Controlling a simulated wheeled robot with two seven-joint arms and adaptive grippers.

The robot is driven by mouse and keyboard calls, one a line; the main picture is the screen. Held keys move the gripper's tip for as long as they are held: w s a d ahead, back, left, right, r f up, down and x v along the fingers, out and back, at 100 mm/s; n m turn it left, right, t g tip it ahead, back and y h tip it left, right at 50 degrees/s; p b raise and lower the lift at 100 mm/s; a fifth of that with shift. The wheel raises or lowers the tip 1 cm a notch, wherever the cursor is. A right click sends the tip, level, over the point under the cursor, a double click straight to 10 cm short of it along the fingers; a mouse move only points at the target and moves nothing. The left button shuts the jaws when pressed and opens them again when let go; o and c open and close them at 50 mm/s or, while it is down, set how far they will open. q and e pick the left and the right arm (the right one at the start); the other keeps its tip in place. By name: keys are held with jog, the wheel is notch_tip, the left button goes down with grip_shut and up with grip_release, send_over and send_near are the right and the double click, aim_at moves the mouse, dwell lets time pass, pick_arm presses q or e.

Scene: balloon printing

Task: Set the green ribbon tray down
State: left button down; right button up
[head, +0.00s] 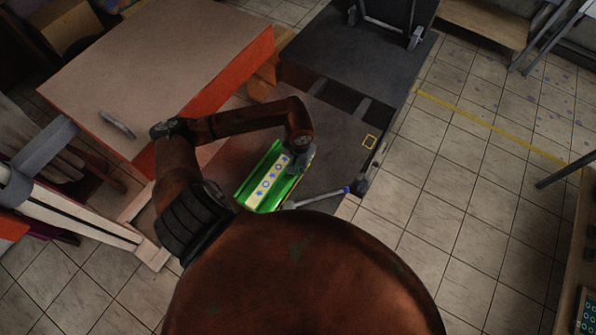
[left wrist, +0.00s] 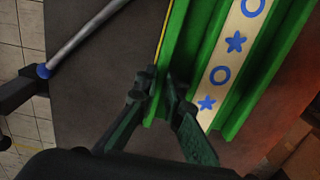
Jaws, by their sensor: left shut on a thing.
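The green ribbon tray (head: 262,182) is a long green channel with a cream ribbon (head: 266,184) in it, printed with blue stars and rings. My left gripper (head: 299,162) is at the tray's right side in the head view. In the left wrist view my left gripper (left wrist: 168,100) is shut on one green side wall of the tray (left wrist: 184,55). The tray is over a dark grey surface (head: 325,140); I cannot tell whether it touches it. My right gripper is in neither view.
A grey-handled bar with a blue end (head: 322,197) lies close to the tray's lower right. A beige-topped table with orange sides (head: 160,70) stands at the upper left. A dark platform (head: 350,50) is behind. Tiled floor (head: 450,190) is open to the right.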

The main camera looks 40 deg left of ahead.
pick_arm(q)
jog(key=shift+w+f, duration=0.15)
jog(key=shift+f, duration=0.05)
jog(key=shift+w+a+f+p, duration=0.1)
jog(key=shift+f+p, duration=0.15)
jog(key=shift+f, duration=0.65)
jog(key=shift+w+a+f+p, duration=0.1)
jog(key=shift+f+p, duration=0.1)
jog(key=shift+f, duration=0.7)
jog(key=shift+f, duration=0.1)
jog(key=c, duration=2)
grip_release()
jog(key=shift+c, duration=0.2)
